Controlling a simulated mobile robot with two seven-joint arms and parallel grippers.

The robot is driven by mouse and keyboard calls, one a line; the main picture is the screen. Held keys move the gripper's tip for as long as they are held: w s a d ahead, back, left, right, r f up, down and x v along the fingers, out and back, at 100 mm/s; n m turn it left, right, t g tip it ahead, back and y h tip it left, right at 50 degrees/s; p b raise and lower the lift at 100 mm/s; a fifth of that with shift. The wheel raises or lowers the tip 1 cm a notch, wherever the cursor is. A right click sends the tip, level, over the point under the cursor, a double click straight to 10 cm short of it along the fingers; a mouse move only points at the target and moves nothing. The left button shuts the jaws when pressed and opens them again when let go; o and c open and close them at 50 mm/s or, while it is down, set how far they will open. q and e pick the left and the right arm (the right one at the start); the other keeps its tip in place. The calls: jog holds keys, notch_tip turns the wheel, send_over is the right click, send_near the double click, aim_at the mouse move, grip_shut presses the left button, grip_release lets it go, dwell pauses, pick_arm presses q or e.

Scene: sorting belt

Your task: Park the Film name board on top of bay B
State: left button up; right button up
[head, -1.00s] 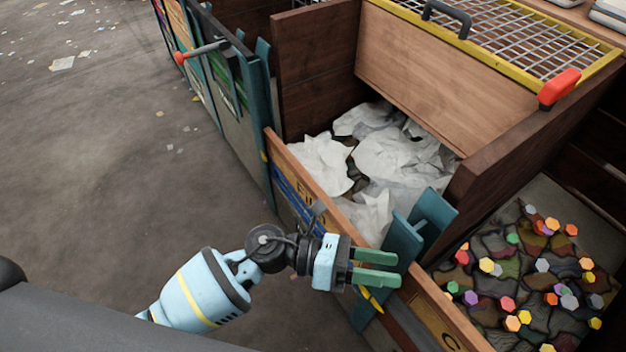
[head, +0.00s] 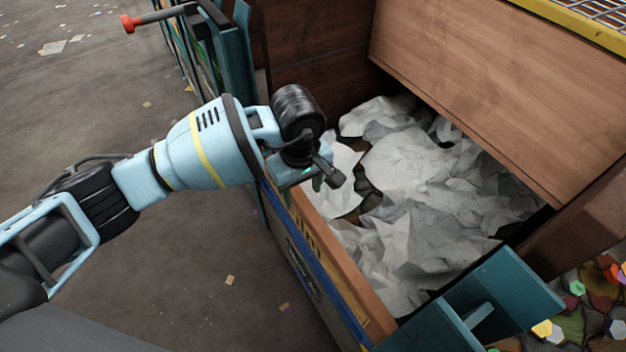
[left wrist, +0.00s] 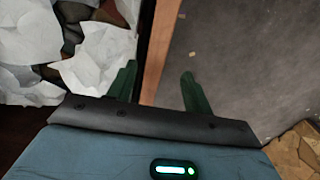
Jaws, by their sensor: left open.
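The Film name board (head: 312,262) is a wooden-topped plank with a blue band and partly hidden lettering, upright across the front of a bay of crumpled white film (head: 420,210). My left gripper (head: 312,183) points down at its top edge, toward the far end. In the left wrist view the open fingers (left wrist: 160,88) lie on either side of the board's wooden edge (left wrist: 160,50), with clear gaps. Whether they reach down past the edge is hard to tell. No bay letter B is readable. My right gripper is out of view.
Teal posts (head: 490,305) stand at the board's near end. A red-tipped lever (head: 150,17) sticks out at the far left. A yellow-framed mesh top (head: 590,25) lies behind a wooden panel (head: 480,90). The floor (head: 190,280) in front is open.

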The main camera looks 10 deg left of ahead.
aim_at(304, 202)
pick_arm(q)
jog(key=f, duration=0.1)
jog(key=w+f+b, duration=0.1)
jog(key=f, duration=0.1)
jog(key=shift+w, duration=0.1)
jog(key=shift+r, duration=0.15)
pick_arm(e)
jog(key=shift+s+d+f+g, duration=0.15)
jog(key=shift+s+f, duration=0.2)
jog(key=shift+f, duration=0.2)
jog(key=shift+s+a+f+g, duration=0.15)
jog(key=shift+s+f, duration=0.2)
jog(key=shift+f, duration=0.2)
pick_arm(q)
jog(key=shift+s+f, duration=0.2)
jog(key=shift+f, duration=0.05)
notch_tip(304, 202, down, 6)
jog(key=shift+f+b, duration=0.25)
jog(key=shift+b, duration=0.7)
jog(key=shift+f, duration=0.35)
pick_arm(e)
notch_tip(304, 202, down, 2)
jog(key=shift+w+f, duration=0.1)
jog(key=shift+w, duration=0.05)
pick_arm(q)
grip_shut()
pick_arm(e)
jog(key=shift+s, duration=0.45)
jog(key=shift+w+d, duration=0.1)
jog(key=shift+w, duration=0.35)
